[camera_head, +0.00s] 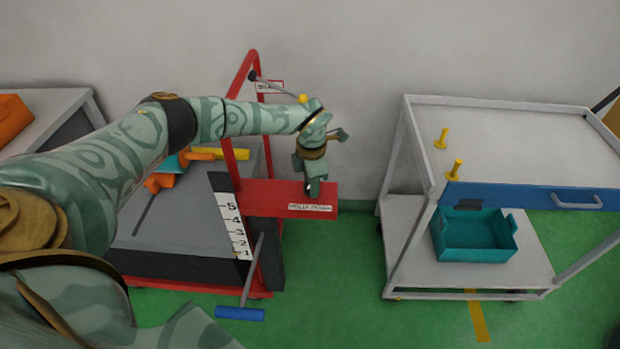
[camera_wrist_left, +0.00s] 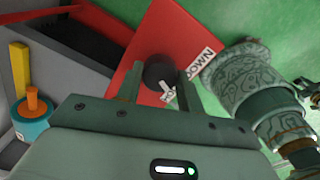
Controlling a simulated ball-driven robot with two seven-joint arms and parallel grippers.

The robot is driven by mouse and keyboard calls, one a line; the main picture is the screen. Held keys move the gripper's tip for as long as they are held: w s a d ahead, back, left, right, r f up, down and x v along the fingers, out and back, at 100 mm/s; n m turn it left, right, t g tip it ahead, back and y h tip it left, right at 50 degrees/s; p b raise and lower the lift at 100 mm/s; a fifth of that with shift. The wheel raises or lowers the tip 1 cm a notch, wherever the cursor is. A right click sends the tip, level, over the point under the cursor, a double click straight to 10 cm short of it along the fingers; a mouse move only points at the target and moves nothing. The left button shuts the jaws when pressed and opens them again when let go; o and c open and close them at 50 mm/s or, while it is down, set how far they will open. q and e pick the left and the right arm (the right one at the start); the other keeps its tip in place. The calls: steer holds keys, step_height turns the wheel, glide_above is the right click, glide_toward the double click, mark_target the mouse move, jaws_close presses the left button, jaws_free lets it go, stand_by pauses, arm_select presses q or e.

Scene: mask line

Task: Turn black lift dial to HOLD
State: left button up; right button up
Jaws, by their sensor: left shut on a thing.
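The black lift dial (camera_wrist_left: 160,72) sits on a red panel (camera_head: 265,199) of the red lift frame. My left gripper (camera_head: 312,190) reaches down over the panel's right end. In the left wrist view the two fingers (camera_wrist_left: 160,88) stand on either side of the dial, shut on it. A white pointer (camera_wrist_left: 168,95) on the dial points toward the bottom of that picture. A white label (camera_head: 310,208) with black words lies along the panel edge, and "DOWN" is readable in the wrist view. The gripper mostly covers the dial in the head view.
The lift's grey platform (camera_head: 170,225) carries orange, yellow and teal things. A lever with a yellow knob (camera_head: 302,98) is close behind my left wrist. A white cart (camera_head: 520,130) with a teal bin (camera_head: 475,252) stands right.

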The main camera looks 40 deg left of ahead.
arm_select(q)
steer(key=shift+m+p, duration=0.45)
steer(key=shift+m, duration=1.55)
arm_select(e)
steer(key=shift+w+r, duration=0.2)
steer(key=shift+r, duration=0.35)
steer(key=shift+d, duration=0.1)
arm_select(q)
steer(key=o, duration=1)
step_height(320, 180, up, 16)
steer(key=p, duration=0.4)
steer(key=shift+r+p, duration=0.15)
steer(key=shift+p, duration=0.2)
arm_select(e)
steer(key=shift+t, duration=0.3)
steer(key=r, duration=0.2)
steer(key=w+r, duration=0.1)
steer(key=r, duration=0.1)
steer(key=shift+w+r, duration=0.15)
steer(key=shift+r, duration=0.1)
